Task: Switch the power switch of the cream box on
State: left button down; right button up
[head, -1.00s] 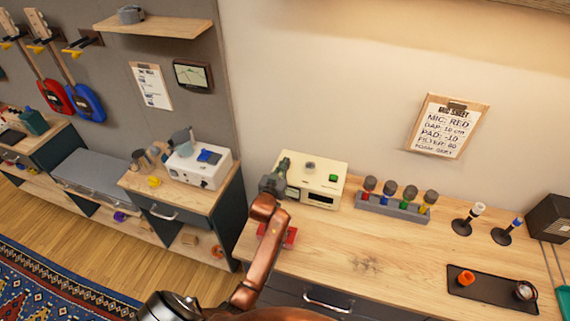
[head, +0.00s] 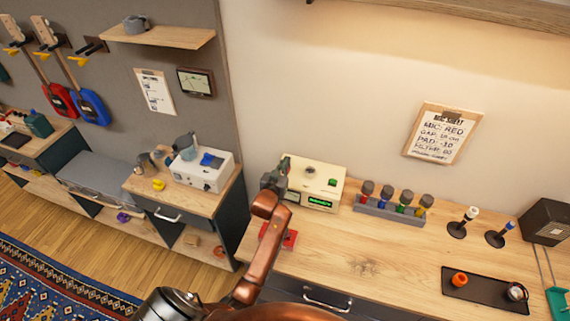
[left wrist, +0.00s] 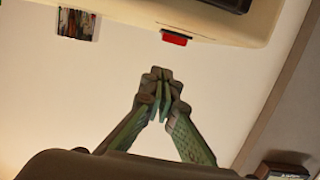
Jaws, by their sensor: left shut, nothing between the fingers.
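The cream box (head: 328,174) stands on the wooden bench against the wall. It has a green button (head: 333,182) and a dark round knob on top, and a front display (head: 320,203) lit with green characters. My left gripper (head: 285,163) is at the box's left side and covers part of it. In the left wrist view, the gripper (left wrist: 160,78) is shut and empty, with its fingertips together. The box's edge (left wrist: 215,22) crosses the top of that view, with a red switch-like part (left wrist: 175,38) on it, apart from the fingertips. My right gripper is not in view.
A grey rack (head: 391,208) with several coloured-band microphones stands right of the box. A dark tray (head: 487,291) lies farther right. A white device (head: 203,170) stands on the left cabinet. The bench's middle is clear.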

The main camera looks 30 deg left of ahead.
pick_arm(q)
jog(key=shift+s+r, duration=0.3)
jog(key=shift+r, duration=0.45)
jog(key=r+v, duration=0.1)
jog(key=v, duration=0.8)
jog(key=shift+r+b, duration=0.3)
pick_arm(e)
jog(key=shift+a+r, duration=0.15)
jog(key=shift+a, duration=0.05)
pick_arm(q)
jog(key=shift+w, duration=0.15)
